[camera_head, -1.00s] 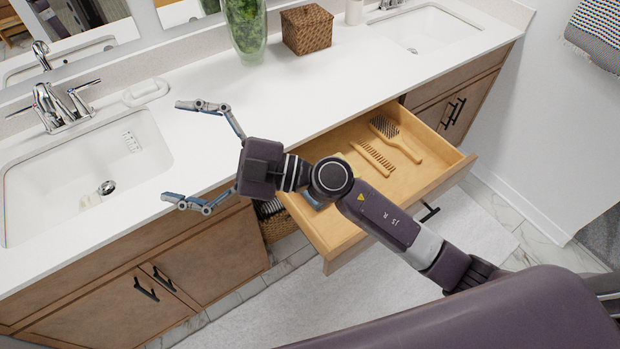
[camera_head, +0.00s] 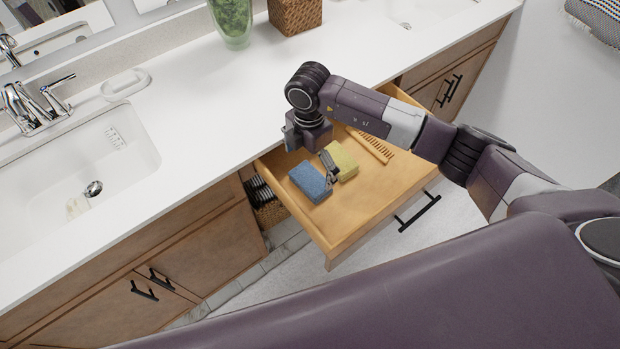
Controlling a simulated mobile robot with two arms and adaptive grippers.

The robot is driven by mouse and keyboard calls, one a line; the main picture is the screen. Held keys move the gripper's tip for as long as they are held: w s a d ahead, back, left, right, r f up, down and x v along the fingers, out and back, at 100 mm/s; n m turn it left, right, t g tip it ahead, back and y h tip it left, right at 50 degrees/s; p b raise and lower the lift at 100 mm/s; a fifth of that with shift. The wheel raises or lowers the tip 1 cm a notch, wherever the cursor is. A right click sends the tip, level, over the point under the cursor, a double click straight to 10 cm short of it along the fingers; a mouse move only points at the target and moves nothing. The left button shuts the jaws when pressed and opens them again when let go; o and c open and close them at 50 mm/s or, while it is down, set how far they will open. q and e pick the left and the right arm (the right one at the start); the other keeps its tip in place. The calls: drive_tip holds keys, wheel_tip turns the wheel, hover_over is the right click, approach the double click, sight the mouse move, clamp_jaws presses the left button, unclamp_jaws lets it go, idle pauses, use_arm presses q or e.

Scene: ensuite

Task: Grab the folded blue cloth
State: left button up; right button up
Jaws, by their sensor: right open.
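The folded blue cloth (camera_head: 308,182) lies in the open drawer (camera_head: 362,208), near its left side. A folded yellow-green cloth (camera_head: 344,161) lies just right of it. My right gripper (camera_head: 324,163) points down into the drawer above the back of the blue cloth. It is open and holds nothing. One finger shows at the gap between the two cloths; the other is hidden behind the gripper body. I cannot tell whether the finger touches either cloth. My left gripper is not in view.
A wooden comb (camera_head: 372,146) lies in the drawer to the right, partly behind my arm. The white countertop (camera_head: 215,125) borders the drawer at the back. A wicker basket (camera_head: 270,212) with dark contents sits left of the drawer, below the counter. A green vase (camera_head: 232,20) stands farther back.

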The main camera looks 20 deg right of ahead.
sight(311, 178)
drive_tip(key=f, duration=0.1)
drive_tip(key=f+p, duration=0.1)
drive_tip(key=f, duration=0.2)
drive_tip(key=shift+s+d+f+p, duration=0.15)
drive_tip(key=shift+d+f+p, duration=0.1)
drive_tip(key=shift+p, duration=0.1)
drive_tip(key=shift+f, duration=0.4)
drive_tip(key=shift+c, duration=0.3)
drive_tip(key=c, duration=1.2)
drive_tip(key=shift+r, duration=0.15)
